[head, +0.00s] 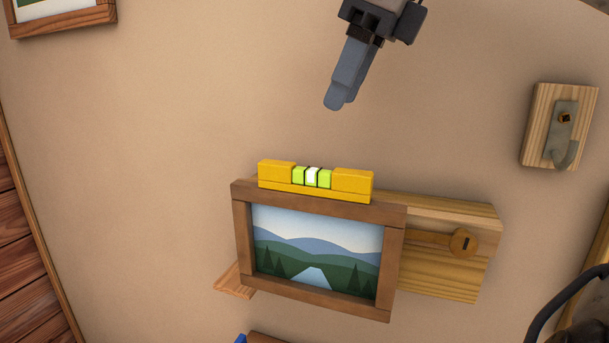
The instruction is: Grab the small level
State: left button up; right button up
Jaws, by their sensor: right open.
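The small level (315,192) is a yellow bar with a green and white vial section at its middle. It rests along the top edge of a brown wooden picture frame (318,308) with a mountain landscape in it. My right gripper (337,101) is at the top of the head view, above the level and clear of it. It is open and holds nothing; its fingers overlap from this angle. My left gripper is not in view.
A pale wooden box (445,278) with a round knob sticks out right of the frame. A metal hook on a wooden block (543,140) is at the right. Another frame (62,22) is at the top left. The beige surface (170,130) left of the level is clear.

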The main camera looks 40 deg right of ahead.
aim_at(313, 166)
jog(key=x, duration=0.6)
jog(key=shift+f, duration=0.1)
jog(key=shift+p+x, duration=0.45)
jog(key=shift+x, duration=2.2)
jog(key=shift+s, duration=0.15)
grip_shut()
